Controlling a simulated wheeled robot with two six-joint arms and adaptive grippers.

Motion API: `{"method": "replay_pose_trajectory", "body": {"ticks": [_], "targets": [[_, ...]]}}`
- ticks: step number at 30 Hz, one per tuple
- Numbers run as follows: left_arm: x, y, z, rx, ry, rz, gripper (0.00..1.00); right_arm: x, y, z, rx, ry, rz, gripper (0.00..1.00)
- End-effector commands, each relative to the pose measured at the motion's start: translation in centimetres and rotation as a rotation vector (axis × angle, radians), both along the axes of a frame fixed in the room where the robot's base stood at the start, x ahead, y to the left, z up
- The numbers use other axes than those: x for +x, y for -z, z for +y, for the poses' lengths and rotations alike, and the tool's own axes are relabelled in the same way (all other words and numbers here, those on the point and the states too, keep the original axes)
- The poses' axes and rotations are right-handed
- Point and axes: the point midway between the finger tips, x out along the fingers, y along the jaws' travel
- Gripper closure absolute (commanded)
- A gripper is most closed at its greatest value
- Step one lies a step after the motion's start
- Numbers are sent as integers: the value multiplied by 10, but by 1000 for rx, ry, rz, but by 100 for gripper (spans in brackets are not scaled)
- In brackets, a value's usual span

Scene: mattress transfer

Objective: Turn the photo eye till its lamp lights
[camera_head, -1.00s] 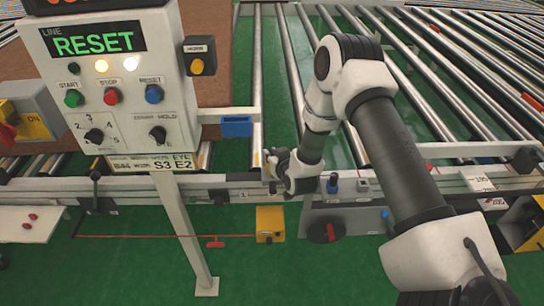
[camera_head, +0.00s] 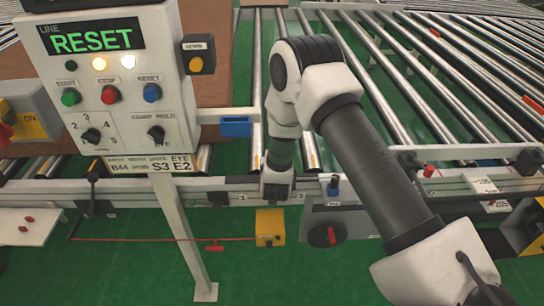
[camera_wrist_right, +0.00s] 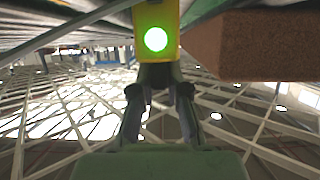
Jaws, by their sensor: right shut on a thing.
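The photo eye (camera_wrist_right: 157,27) is a yellow housing at the top middle of the right wrist view. A round green lamp (camera_wrist_right: 155,39) on its face is lit. My right gripper (camera_wrist_right: 158,78) is shut on the lower end of the housing, with both fingers drawn in against it. In the head view my right arm reaches in from the right to the front rail. There its wrist hides the fingertips and the photo eye. My left gripper does not show.
A control post (camera_head: 115,95) at left displays RESET, with amber and white lamps lit. A yellow box (camera_head: 270,227) with a red cord sits below the rail (camera_head: 225,184). A brown slab (camera_wrist_right: 265,43) is beside the photo eye. Rollers (camera_head: 310,80) lie behind.

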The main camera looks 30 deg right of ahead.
Motion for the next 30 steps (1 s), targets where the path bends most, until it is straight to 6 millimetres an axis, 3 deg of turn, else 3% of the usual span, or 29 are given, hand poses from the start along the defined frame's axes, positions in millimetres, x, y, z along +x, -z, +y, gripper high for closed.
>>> {"method": "replay_pose_trajectory", "body": {"ticks": [1,3,4,16,30], "targets": [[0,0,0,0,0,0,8,0,0,0,0,0,-1,100],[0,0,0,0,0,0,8,0,0,0,-1,0,-1,68],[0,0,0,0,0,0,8,0,0,0,-1,0,-1,60],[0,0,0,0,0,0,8,-7,-4,5,0,-1,0,60],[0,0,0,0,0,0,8,-87,-43,55,-2,-3,1,60]]}}
